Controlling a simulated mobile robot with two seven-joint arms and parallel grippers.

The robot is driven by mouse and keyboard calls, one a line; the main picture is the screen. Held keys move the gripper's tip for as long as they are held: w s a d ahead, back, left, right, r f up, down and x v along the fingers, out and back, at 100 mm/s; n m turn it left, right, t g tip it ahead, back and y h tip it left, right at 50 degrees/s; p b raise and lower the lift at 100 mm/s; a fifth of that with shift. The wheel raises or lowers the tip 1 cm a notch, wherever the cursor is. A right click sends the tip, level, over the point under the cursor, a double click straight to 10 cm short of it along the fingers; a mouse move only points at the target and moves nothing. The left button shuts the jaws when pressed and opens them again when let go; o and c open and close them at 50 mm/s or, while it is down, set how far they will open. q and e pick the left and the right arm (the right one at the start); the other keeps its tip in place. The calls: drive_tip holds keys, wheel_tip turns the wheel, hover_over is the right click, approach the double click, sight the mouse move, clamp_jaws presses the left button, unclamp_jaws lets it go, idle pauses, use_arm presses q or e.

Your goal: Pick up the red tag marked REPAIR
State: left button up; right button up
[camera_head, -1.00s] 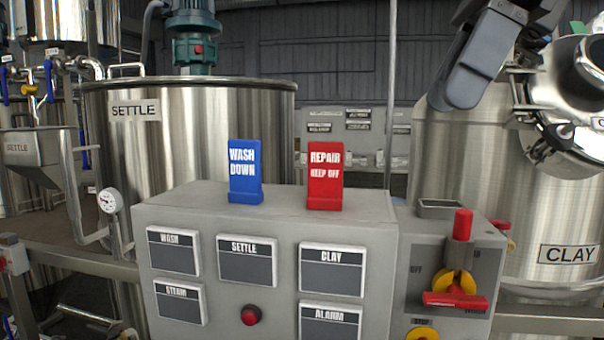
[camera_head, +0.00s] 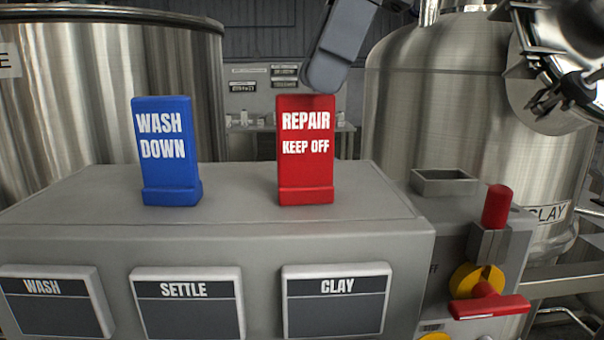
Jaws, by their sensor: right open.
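The red tag marked REPAIR KEEP OFF (camera_head: 306,165) stands upright on top of the grey control box (camera_head: 75,205). A blue tag marked WASH DOWN (camera_head: 165,165) stands upright to its left. My right gripper (camera_head: 324,80) comes down from the upper right and is seen edge-on, so one finger hides the other. It is open, and its rounded end is just above the red tag's top edge in the picture. I cannot tell whether it touches the tag or how far behind it lies. My left gripper is not in view.
A red-handled yellow switch (camera_head: 485,295) and a small open tray (camera_head: 443,182) sit right of the box. Large steel tanks stand behind, at left (camera_head: 80,100) and right, the latter marked CLAY (camera_head: 440,110). The box top between the tags is clear.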

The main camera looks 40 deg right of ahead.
sight(280, 183)
drive_tip(key=shift+x, duration=1.15)
drive_tip(key=shift+d+b+x, duration=0.2)
drive_tip(key=shift+b+x, duration=0.25)
drive_tip(key=shift+x, duration=2.25)
drive_tip(key=shift+f, duration=0.1)
clamp_jaws()
